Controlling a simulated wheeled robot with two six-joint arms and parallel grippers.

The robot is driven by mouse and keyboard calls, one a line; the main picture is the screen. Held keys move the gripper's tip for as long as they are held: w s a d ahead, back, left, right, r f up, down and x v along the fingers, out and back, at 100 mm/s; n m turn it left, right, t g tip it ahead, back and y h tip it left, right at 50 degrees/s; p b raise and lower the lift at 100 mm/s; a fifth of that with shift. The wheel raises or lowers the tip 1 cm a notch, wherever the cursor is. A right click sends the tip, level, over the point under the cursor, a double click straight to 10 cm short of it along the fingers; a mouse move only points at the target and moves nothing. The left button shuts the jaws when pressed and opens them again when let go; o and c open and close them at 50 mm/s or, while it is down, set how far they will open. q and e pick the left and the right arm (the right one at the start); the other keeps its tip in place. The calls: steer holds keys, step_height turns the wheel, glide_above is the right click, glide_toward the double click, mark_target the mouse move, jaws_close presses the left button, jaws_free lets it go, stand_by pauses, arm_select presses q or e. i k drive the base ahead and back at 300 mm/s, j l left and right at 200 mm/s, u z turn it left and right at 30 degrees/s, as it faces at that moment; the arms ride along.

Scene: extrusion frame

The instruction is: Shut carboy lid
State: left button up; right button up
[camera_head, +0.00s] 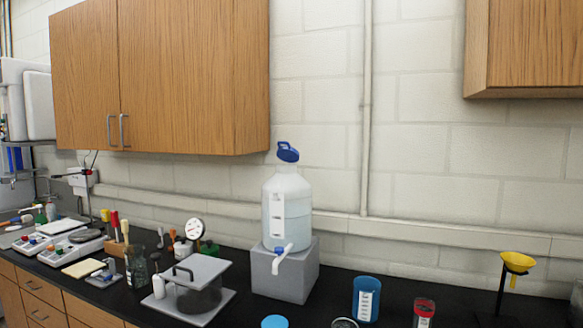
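The carboy (287,205) is a translucent white bottle, partly filled with pale liquid, with a blue-and-white spigot at its lower front. It stands upright on a grey block (285,275) on the black counter. Its blue lid (288,152) is at the neck, tilted up, with a handle loop on top. The lid looks open; the hinge detail is too small to tell. Neither of my grippers is in view.
A grey plate apparatus with a handle (197,272) stands left of the block. A blue beaker (366,298), a red-capped jar (424,312) and a yellow funnel on a stand (517,263) are to the right. A wooden cabinet (160,75) hangs above left.

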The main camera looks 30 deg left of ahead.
mark_target(287, 154)
steer(key=u, duration=1)
